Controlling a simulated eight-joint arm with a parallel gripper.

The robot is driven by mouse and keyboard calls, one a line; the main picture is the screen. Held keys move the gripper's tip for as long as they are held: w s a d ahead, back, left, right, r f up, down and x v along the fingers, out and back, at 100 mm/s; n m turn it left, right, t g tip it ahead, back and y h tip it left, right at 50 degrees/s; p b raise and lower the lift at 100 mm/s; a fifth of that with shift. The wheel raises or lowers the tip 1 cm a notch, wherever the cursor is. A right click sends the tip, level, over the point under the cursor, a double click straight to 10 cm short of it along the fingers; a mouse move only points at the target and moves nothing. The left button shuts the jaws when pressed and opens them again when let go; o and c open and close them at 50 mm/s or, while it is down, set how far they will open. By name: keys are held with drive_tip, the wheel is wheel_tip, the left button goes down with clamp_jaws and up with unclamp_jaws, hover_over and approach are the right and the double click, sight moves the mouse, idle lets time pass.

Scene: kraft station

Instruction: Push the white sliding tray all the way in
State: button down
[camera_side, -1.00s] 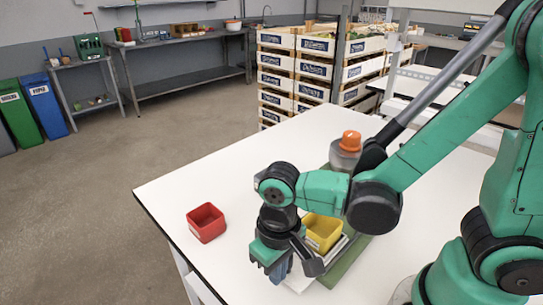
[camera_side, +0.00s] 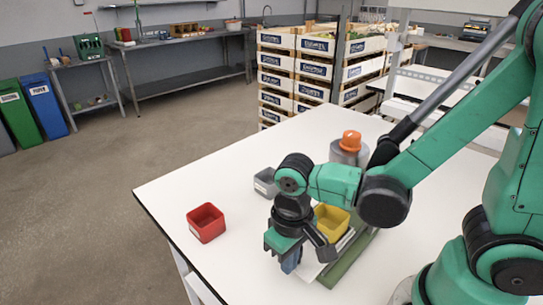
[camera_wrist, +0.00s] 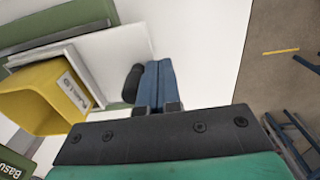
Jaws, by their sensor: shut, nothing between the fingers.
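The white sliding tray (camera_side: 312,268) lies on a green base (camera_side: 350,262) on the white table, partly hidden by my gripper. The tray shows as a pale plate in the wrist view (camera_wrist: 115,52). A yellow bin (camera_side: 331,222) with a white label sits on it, and the bin also shows in the wrist view (camera_wrist: 35,98). My gripper (camera_side: 289,264) points down at the near end of the tray. Its blue fingers (camera_wrist: 154,85) are shut and empty, close against the tray's edge. Whether they touch it is not clear.
A red bin (camera_side: 206,223) stands left of my gripper. A grey bin (camera_side: 266,182) and an orange-capped container (camera_side: 349,148) stand behind it. The table's front edge is close to my gripper. The table between the red and grey bins is clear.

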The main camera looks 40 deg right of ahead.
sight(317, 234)
drive_tip(key=shift+d, duration=1.6)
drive_tip(key=shift+d, duration=2.05)
drive_tip(key=shift+a, duration=0.45)
drive_tip(key=shift+r, duration=3.5)
